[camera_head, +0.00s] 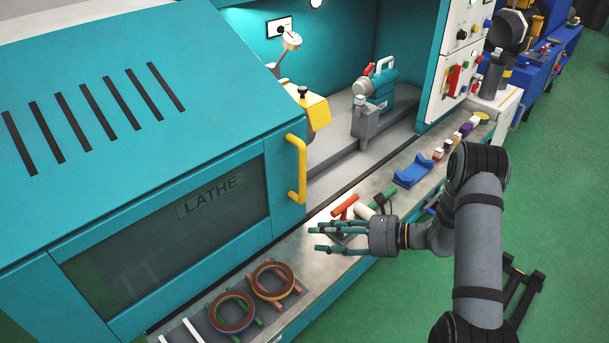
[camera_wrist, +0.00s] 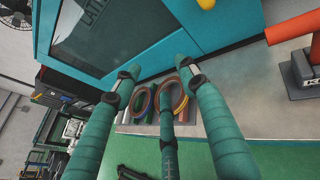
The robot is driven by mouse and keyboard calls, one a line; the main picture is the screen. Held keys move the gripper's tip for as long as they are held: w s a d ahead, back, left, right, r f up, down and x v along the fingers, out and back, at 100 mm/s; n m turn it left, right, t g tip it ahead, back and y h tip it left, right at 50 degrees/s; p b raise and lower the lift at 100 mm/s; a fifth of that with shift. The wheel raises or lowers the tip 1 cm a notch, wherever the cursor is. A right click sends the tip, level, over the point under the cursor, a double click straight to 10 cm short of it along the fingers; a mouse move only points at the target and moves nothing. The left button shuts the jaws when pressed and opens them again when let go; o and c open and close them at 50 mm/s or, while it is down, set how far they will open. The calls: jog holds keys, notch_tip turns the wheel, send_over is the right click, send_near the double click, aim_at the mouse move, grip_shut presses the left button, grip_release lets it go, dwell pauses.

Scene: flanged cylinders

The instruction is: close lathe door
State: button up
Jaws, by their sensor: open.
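The teal lathe door (camera_head: 200,225) with a dark window marked LATHE covers the left part of the machine in the head view. Its yellow handle (camera_head: 297,170) stands on the right edge of the door. The right part of the lathe is open and shows the work space (camera_head: 335,95). My gripper (camera_head: 325,237) is open and empty, in front of and below the handle, above the front ledge. In the wrist view my gripper (camera_wrist: 160,90) has its green fingers spread, with the door window (camera_wrist: 110,35) beyond and a bit of the yellow handle (camera_wrist: 206,4) at the top.
The front ledge (camera_head: 300,250) holds ringed items (camera_head: 272,281), a red-orange tool (camera_head: 344,206), a blue cradle (camera_head: 413,170) and several small coloured parts. A yellow-topped part (camera_head: 312,107) and a tailstock (camera_head: 375,95) stand inside the lathe. Green floor (camera_head: 400,300) is clear at the front.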

aim_at(304, 175)
jog(key=w+d+r+m+t+y, duration=0.1)
jog(key=w+d+r+m+t, duration=0.15)
jog(key=w+r+t, duration=0.5)
jog(key=shift+g, duration=0.85)
jog(key=p+x, duration=0.1)
jog(key=x, duration=0.2)
jog(key=p+x, duration=0.1)
jog(key=x, duration=0.2)
jog(key=r+p+x, duration=0.1)
jog(key=p+x, duration=0.1)
jog(key=x, duration=0.1)
jog(key=shift+w+a, duration=0.2)
jog(key=shift+a, duration=0.05)
jog(key=shift+w+a, duration=0.35)
jog(key=shift+a, duration=0.15)
jog(key=shift+c, duration=0.4)
grip_shut()
